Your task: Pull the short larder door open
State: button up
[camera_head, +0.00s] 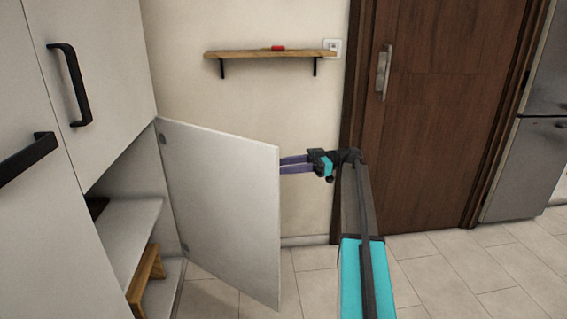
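The short larder door (224,205) is a plain pale panel in the head view. It stands swung well out from the larder, with its inner face and hinges towards me. Its handle does not show; the outer face is hidden. My gripper (284,165) is at the door's free edge, right of the panel. Its two purple fingers point left, and their tips end at or behind that edge. I cannot tell whether they touch the door or hold a handle behind it.
The larder opening shows a shelf (128,236) and a wooden object (144,280). Closed cabinet doors with black handles (70,84) are at left. A wall shelf (268,54) holds a red item. A brown door (441,110) and fridge (530,150) stand right. The tiled floor is clear.

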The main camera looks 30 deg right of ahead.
jog(key=s, duration=0.2)
jog(key=s+a+b, duration=0.1)
jog(key=s, duration=0.2)
jog(key=shift+s+a+r+b, duration=0.15)
jog(key=shift+s+a+b, duration=0.15)
jog(key=shift+a+b, duration=0.1)
jog(key=b, duration=0.4)
jog(key=s+b, duration=0.1)
jog(key=b, duration=0.2)
jog(key=shift+s+a+b, duration=0.25)
jog(key=shift+s+b, duration=0.05)
jog(key=shift+b, duration=0.05)
jog(key=shift+s+a+r+b, duration=0.15)
jog(key=shift+s+b, duration=0.2)
jog(key=shift+b, duration=0.9)
jog(key=s+b, duration=0.1)
jog(key=b, duration=0.1)
jog(key=s+b, duration=0.1)
jog(key=b, duration=0.2)
jog(key=shift+s+a+r, duration=0.15)
jog(key=shift+a, duration=0.25)
jog(key=shift+r, duration=0.1)
